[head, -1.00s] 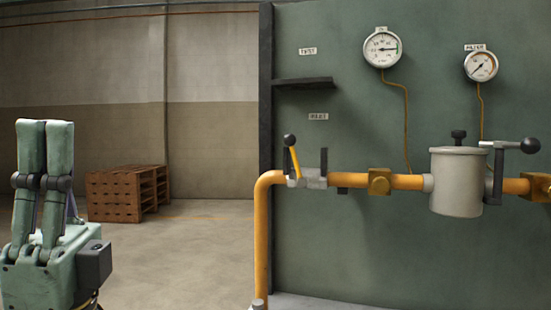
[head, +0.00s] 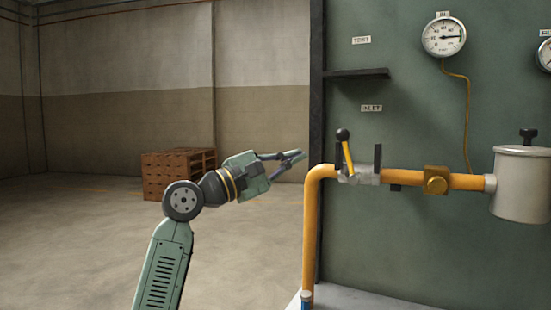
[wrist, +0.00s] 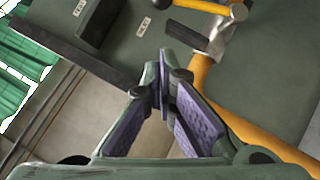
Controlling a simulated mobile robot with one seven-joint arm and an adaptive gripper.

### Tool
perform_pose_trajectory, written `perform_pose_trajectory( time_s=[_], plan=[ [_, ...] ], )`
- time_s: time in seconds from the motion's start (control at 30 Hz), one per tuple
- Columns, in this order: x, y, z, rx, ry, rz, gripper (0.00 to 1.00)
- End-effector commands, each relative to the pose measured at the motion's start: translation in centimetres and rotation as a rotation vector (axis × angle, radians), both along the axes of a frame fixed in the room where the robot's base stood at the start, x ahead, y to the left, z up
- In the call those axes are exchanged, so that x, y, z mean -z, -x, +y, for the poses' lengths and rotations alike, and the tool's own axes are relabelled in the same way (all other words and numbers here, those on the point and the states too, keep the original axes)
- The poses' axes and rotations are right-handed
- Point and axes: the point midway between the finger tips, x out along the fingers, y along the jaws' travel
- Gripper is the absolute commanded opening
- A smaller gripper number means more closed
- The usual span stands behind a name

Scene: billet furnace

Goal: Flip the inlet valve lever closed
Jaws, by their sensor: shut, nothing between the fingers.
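The inlet valve lever (head: 348,154) is a yellow bar with a black ball knob (head: 343,134). It stands nearly upright, leaning slightly left, on a grey valve body (head: 360,175) between two dark upright stops. My gripper (head: 302,155) is shut and empty, to the left of the lever and apart from it. In the wrist view the fingertips of my gripper (wrist: 163,90) are together.
A yellow pipe (head: 312,235) rises at the panel's left edge and bends right through the valve. A dark shelf (head: 356,73) juts out above, near the INLET label (head: 371,108). A gauge (head: 443,37) and grey canister (head: 520,185) are right. Wooden pallets (head: 172,175) stand behind on open floor.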

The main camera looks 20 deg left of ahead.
Motion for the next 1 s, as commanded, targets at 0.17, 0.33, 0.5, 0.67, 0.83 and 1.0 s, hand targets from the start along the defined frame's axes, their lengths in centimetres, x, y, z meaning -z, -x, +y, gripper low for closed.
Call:
perform_pose_trajectory(
  time_s=[0.17, 0.33, 0.5, 0.67, 0.83, 1.0],
  plan=[
    [-1.4, -2.6, -2.2, 0.002, -0.001, -0.002, 0.00],
    [-2.4, -2.8, -4.2, 0.001, 0.001, -0.002, 0.00],
    [-2.7, -2.9, -5.0, 0.000, 0.002, -0.001, 0.00],
    [-2.7, -2.9, -5.1, 0.000, 0.003, -0.002, 0.00],
    [-2.7, -2.9, -5.1, 0.000, 0.002, -0.001, 0.00],
    [-3.7, -2.9, -5.9, 0.000, -0.106, -0.007, 0.00]
  ],
)
